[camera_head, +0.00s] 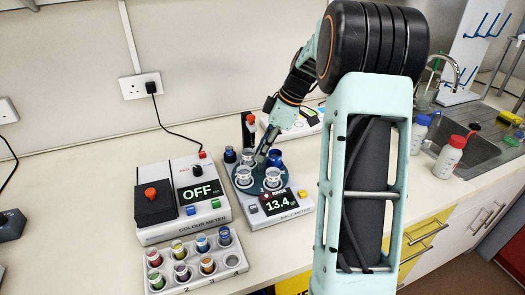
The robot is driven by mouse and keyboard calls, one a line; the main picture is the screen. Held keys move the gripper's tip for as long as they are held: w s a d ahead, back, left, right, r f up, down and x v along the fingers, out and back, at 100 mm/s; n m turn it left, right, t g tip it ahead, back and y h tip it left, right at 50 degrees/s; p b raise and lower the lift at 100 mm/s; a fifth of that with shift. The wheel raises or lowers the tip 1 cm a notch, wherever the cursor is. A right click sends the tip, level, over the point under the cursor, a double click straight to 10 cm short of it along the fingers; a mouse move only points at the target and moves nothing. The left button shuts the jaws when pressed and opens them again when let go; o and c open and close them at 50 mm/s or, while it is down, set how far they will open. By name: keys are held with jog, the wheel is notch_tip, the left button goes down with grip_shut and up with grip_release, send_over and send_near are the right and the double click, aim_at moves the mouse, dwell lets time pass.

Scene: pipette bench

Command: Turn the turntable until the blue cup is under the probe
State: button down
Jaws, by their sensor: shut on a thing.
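The round turntable (257,188) sits on the grey salt meter (292,212), whose display reads 13.4. The blue cup (275,158) stands at the turntable's back right, just right of my gripper. Pale cups stand at its back left (247,157), front left (243,176) and front right (273,178). My gripper (263,154) reaches down over the middle of the turntable and is shut on a part of it; the fingertips are small and the gripped part is mostly hidden. A dark post with a red top (250,120) stands behind the turntable; I cannot clearly make out the probe tip.
A colour meter (185,224) reading OFF stands left. A rack of coloured vials (235,262) lies in front of it. A small dark jar (230,155) is beside the turntable. Bottles (450,155) and a sink (478,150) are at right. The bench's far left is mostly clear.

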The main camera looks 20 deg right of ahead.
jog(key=shift+w+r+n+g+y+p, duration=0.2)
jog(key=shift+n+g, duration=0.25)
jog(key=shift+n, duration=0.65)
jog(key=shift+f+n+g+y+p, duration=0.1)
jog(key=shift+n+g+p, duration=0.3)
jog(key=shift+n, duration=0.7)
jog(key=shift+w+n+g+p, duration=0.1)
jog(key=shift+n+g+p, duration=0.5)
jog(key=shift+n, duration=0.6)
jog(key=shift+w+n+g+p, duration=0.1)
jog(key=shift+n+g+p, duration=0.25)
jog(key=shift+n+p, duration=0.6)
jog(key=shift+n, duration=0.65)
jog(key=c, duration=1.7)
grip_release()
